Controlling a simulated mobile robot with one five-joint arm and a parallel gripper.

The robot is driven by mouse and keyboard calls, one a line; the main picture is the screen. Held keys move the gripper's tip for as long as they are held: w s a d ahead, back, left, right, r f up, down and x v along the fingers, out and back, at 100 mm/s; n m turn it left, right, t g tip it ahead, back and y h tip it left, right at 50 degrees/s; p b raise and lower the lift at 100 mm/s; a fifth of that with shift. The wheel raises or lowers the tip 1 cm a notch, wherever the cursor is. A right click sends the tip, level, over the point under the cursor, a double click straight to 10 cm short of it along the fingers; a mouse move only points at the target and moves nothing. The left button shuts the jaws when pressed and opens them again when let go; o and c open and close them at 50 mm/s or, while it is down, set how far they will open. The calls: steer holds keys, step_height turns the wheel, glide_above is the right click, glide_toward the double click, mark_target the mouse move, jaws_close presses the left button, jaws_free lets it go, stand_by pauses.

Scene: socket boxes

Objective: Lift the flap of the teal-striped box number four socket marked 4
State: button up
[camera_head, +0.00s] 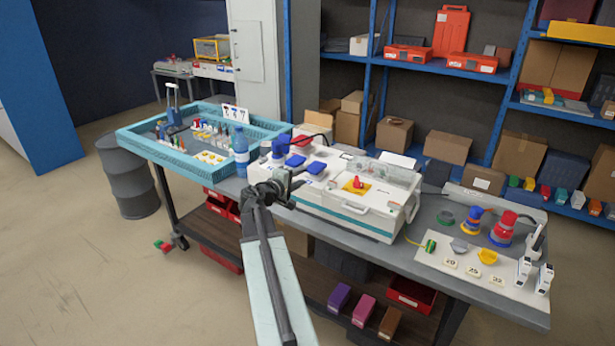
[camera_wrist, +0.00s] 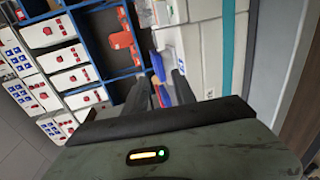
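The teal-striped box (camera_head: 345,207) is white and stands on the grey table, with a teal band low on its front. In the wrist view the teal stripe (camera_wrist: 228,45) runs along the right side. Blue socket flaps (camera_head: 315,167) sit at the left part of the white boxes; the number 4 is not legible. My gripper (camera_head: 294,181) is near these flaps, at the boxes' front left. In the wrist view my gripper (camera_wrist: 160,88) has its two dark fingers apart, with blue and red parts (camera_wrist: 163,94) showing between or beyond them. I cannot tell whether they touch.
A blue-rimmed tray (camera_head: 150,150) and a water bottle (camera_head: 241,152) stand to the left. Red and blue plugs (camera_head: 502,228) and numbered cards stand at the right of the table (camera_head: 430,262). Shelves with cardboard boxes (camera_head: 394,133) are behind. The floor at left is mostly free.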

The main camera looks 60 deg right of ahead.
mark_target(310, 172)
steer(key=d, duration=0.2)
steer(key=d+f, duration=0.1)
steer(key=d, duration=0.1)
steer(key=shift+d+b, duration=0.35)
steer(key=shift+d, duration=0.05)
jaws_close()
steer(key=shift+a, duration=0.1)
stand_by(0.8)
